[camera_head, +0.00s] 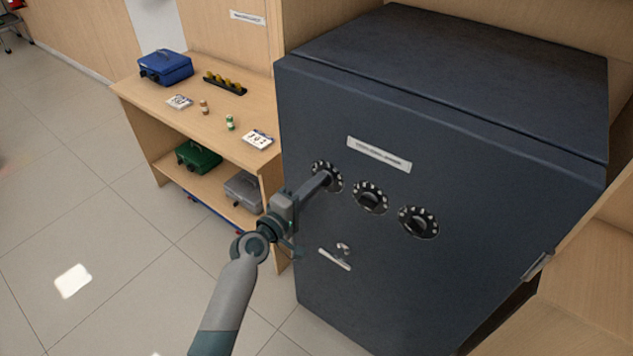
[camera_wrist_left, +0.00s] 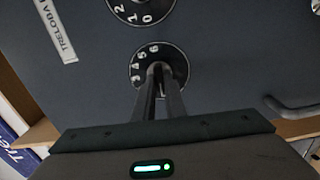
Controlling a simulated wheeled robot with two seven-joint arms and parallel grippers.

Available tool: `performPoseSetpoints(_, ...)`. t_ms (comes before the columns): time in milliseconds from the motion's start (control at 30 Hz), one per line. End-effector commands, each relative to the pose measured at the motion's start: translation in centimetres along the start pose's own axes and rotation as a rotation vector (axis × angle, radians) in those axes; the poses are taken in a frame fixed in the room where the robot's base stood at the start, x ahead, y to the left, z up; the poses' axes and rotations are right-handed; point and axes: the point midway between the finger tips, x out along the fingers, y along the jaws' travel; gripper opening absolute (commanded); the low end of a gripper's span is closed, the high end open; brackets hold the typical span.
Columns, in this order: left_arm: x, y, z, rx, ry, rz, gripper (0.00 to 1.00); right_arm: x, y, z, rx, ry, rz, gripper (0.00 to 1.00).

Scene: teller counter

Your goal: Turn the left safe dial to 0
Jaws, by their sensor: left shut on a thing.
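The dark blue-grey safe (camera_head: 430,285) carries a row of three black dials with white numbers. The left dial (camera_head: 337,187) is partly hidden behind my left gripper (camera_head: 325,178). In the left wrist view my left gripper (camera_wrist_left: 158,72) is shut on the knob in the middle of a dial (camera_wrist_left: 137,68), whose numbers 3, 4, 5 and 6 show on the side away from the gripper. The middle dial (camera_head: 370,198) and the right dial (camera_head: 418,222) stand free. Another dial (camera_wrist_left: 140,8) with 2, 1 and 0 shows at the top of the wrist view. My right gripper is not in view.
A white label (camera_head: 379,154) sits above the dials, and a metal handle (camera_head: 335,259) below them. A wooden desk (camera_head: 140,88) stands left of the safe with a blue cash box (camera_head: 165,67), coins and notes. A green box (camera_head: 198,157) and grey box (camera_head: 244,191) lie on its shelf.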

Motion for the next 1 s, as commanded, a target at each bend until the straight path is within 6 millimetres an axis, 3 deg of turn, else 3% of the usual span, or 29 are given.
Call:
performPoseSetpoints(633, -0.01, -0.01, -0.14, -0.073, 0.003, 0.002, 0.0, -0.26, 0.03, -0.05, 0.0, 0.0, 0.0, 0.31)
performPoseSetpoints(667, -0.01, -0.01, -0.13, -0.073, 0.003, 0.002, 0.16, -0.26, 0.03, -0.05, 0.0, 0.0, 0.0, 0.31)
performPoseSetpoints(733, -0.01, -0.01, -0.13, -0.073, 0.003, 0.001, 0.3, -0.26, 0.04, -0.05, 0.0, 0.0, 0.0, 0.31)
performPoseSetpoints(1000, -0.02, -0.04, -0.05, -0.072, 0.001, 0.001, 0.3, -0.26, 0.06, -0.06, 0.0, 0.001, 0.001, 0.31)
